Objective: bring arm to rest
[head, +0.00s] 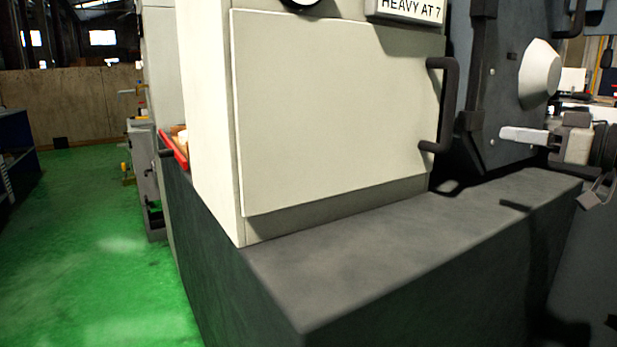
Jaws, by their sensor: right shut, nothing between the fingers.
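My right gripper (592,197) shows small and dark at the right edge of the head view, beside the right end of the machine's dark base. Its fingers are shut with nothing between them. Most of the right arm is outside the picture. My left gripper and arm are not in view. The cylindrical grinder fills the middle, with a large cream panel (335,110) and a black bar handle (450,105) at the panel's right side.
The grinder's dark base (400,245) juts out as a ledge below the panel. A white cone-shaped part (540,73) sticks out at the upper right. A red-edged tray (172,150) is on the left side. Green floor (100,255) is open at the left.

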